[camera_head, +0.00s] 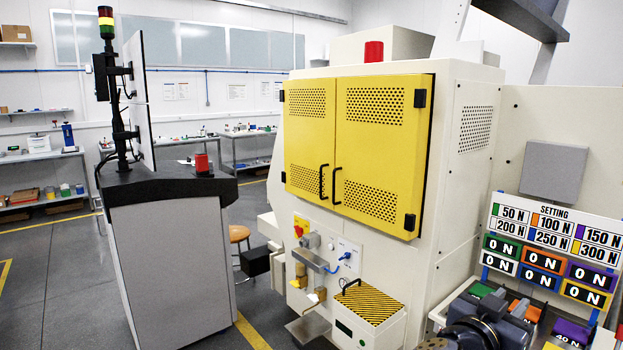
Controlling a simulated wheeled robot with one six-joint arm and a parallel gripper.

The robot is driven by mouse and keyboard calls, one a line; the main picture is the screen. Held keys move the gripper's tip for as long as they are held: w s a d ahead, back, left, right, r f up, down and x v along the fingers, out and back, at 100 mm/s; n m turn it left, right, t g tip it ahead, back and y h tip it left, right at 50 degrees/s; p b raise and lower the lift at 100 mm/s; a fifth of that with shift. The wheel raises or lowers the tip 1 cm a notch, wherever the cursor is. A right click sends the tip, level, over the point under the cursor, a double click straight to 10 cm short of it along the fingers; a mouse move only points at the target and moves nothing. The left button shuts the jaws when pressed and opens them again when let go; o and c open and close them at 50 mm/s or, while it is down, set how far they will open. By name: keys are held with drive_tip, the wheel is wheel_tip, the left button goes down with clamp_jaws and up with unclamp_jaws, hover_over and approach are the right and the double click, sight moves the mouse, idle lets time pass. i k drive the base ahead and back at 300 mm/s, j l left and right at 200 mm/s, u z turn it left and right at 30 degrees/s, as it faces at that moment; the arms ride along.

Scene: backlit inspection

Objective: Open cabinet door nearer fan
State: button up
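A cream machine cabinet (458,194) stands in the middle with two yellow perforated doors. The left yellow door (308,137) and the right yellow door (377,150) both look closed. The left door's black handle (322,181) and the right door's black handle (336,186) sit close together at the centre seam. Black hinges show on the outer edges. I cannot make out a fan; a perforated vent (475,129) is on the cabinet's right side. My gripper's fingers are not in view; a dark mechanical part at the bottom right may be my arm.
A grey console (172,270) with a monitor and signal light stands left. A striped box (370,302) and small fittings project below the doors. A force-setting board (549,247) stands right. Open grey floor (60,270) lies left of the console.

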sight(383, 122)
drive_tip(key=i+j+u, duration=0.2)
drive_tip(key=i, duration=0.85)
drive_tip(key=i+j+u, duration=0.25)
drive_tip(key=i, duration=0.85)
drive_tip(key=l, duration=0.1)
